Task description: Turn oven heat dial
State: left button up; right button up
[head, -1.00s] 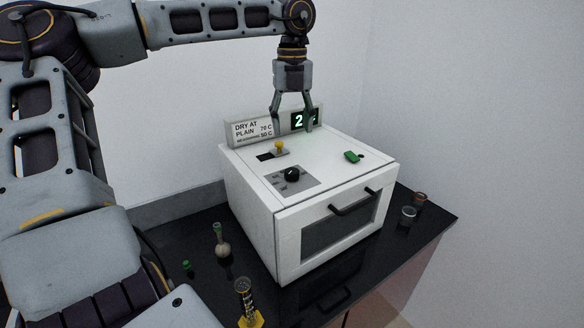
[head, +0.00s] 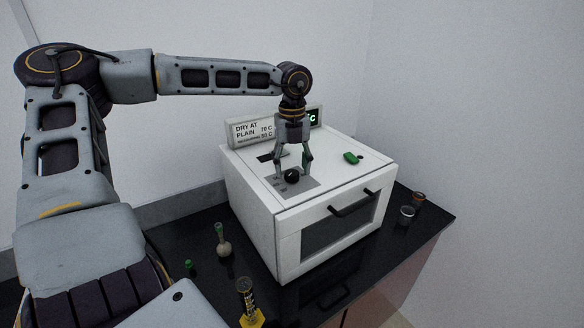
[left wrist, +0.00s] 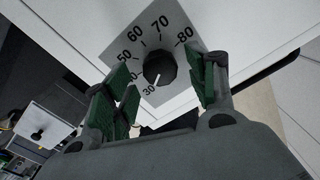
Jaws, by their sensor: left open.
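The white oven (head: 262,211) stands on the dark bench with its black heat dial (head: 292,175) on a grey plate on top. In the left wrist view the dial (left wrist: 160,68) sits amid marks from 30 to 80, and its white pointer line is towards 30. My left gripper (head: 293,170) points down over the dial, its fingers open on either side of it. In the left wrist view the open fingers (left wrist: 165,95) are apart from the dial. My right gripper is not seen.
A green switch (head: 352,157) is on top. A flask (head: 223,245), a yellow-based cylinder (head: 246,300) and small cups (head: 407,214) stand on the bench.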

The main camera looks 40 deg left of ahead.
pick_arm(q)
jog(key=shift+f, duration=0.9)
jog(key=shift+c, duration=0.2)
jog(key=c, duration=1)
